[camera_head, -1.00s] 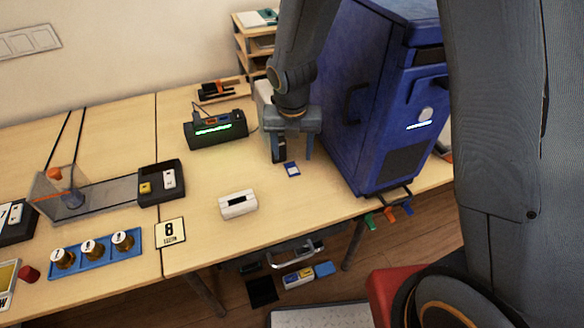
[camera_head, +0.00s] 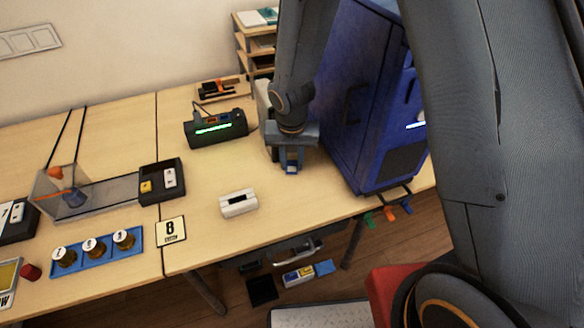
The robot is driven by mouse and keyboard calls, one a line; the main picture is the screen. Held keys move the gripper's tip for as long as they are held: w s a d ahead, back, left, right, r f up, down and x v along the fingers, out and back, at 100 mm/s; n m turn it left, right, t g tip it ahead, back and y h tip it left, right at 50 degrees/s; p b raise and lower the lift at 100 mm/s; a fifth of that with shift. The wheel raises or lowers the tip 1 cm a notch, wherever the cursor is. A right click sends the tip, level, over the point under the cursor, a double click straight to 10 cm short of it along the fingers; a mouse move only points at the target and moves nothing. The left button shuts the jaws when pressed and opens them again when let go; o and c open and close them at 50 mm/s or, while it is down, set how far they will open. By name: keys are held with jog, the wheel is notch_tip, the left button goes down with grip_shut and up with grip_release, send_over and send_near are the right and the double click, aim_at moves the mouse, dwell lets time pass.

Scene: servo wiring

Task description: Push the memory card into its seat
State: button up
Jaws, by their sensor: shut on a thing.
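The memory card (camera_head: 292,170) is a small blue card with a white label, on or just above the table beside the blue cabinet. My gripper (camera_head: 291,162) points down and is shut on the card; only its lower part shows below the fingers. A small white block with a dark slot (camera_head: 238,203) sits on the table to the left and nearer; it looks like the card's seat. The card is apart from it.
A dark box with a green light strip (camera_head: 216,129) stands behind left. The tall blue cabinet (camera_head: 352,120) is close on the right. The wood between card and white block is clear.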

aim_at(292, 168)
jog(key=shift+r, duration=0.15)
jog(key=shift+c, duration=0.4)
jog(key=shift+r+p, duration=1.45)
jog(key=shift+p, duration=0.8)
jog(key=shift+r+p, duration=0.2)
jog(key=shift+p, duration=0.1)
